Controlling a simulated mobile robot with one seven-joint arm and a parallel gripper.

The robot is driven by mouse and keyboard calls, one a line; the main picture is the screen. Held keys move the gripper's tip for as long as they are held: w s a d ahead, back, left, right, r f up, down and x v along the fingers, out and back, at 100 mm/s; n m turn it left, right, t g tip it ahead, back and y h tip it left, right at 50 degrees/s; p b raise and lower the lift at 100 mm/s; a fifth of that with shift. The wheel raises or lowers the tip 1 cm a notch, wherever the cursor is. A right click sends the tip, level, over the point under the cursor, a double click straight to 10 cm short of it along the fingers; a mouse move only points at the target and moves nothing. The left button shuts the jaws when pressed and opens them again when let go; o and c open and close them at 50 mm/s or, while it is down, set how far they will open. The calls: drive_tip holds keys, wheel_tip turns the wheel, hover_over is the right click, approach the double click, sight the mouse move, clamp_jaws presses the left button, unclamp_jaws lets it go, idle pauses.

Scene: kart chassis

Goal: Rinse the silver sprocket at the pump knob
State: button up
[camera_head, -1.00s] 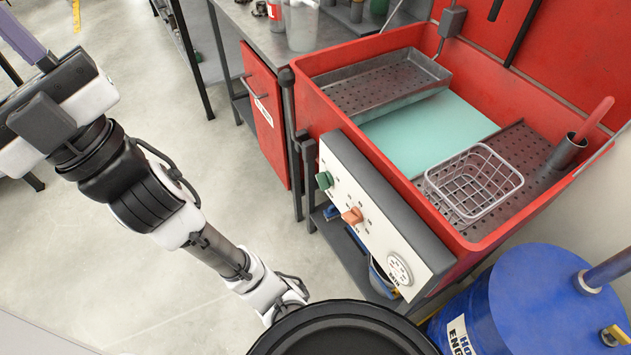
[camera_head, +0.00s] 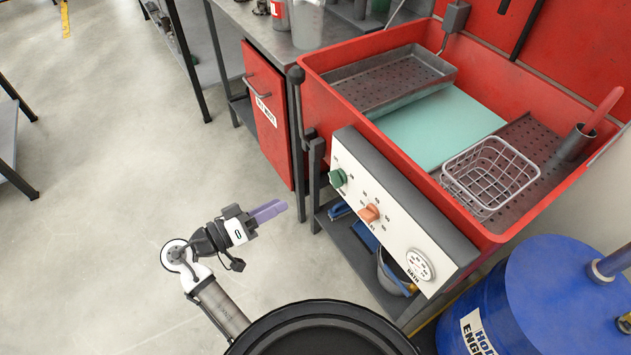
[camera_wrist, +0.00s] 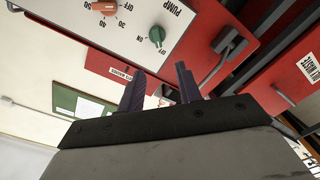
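The green pump knob (camera_head: 338,178) is on the left part of the white control panel (camera_head: 352,160) on the red wash basin's front. In the wrist view the green knob (camera_wrist: 157,36) is beside the upside-down word PUMP, beyond my fingertips. My gripper (camera_head: 270,210) is left of and apart from the panel in the head view, its purple fingers pointing toward the basin stand. In the wrist view my gripper (camera_wrist: 160,78) has its fingers apart with nothing between them. I cannot see a silver sprocket in either view.
The red basin (camera_head: 313,85) holds a teal surface (camera_head: 440,127), a perforated tray (camera_head: 390,80) and a wire basket (camera_head: 490,180) that looks empty. An orange knob (camera_head: 369,213) and a round dial (camera_head: 419,265) share the panel. A blue drum (camera_head: 550,300) stands at the right.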

sight(331, 179)
drive_tip(key=p+x, duration=0.1)
drive_tip(key=x, duration=0.5)
drive_tip(key=p+x, duration=0.2)
drive_tip(key=x, duration=0.4)
drive_tip(key=shift+s+d+r, duration=0.1)
drive_tip(key=shift+d, duration=0.3)
drive_tip(key=shift+w+d, duration=0.45)
drive_tip(key=shift+d, duration=0.05)
drive_tip(key=shift+c, duration=0.4)
clamp_jaws()
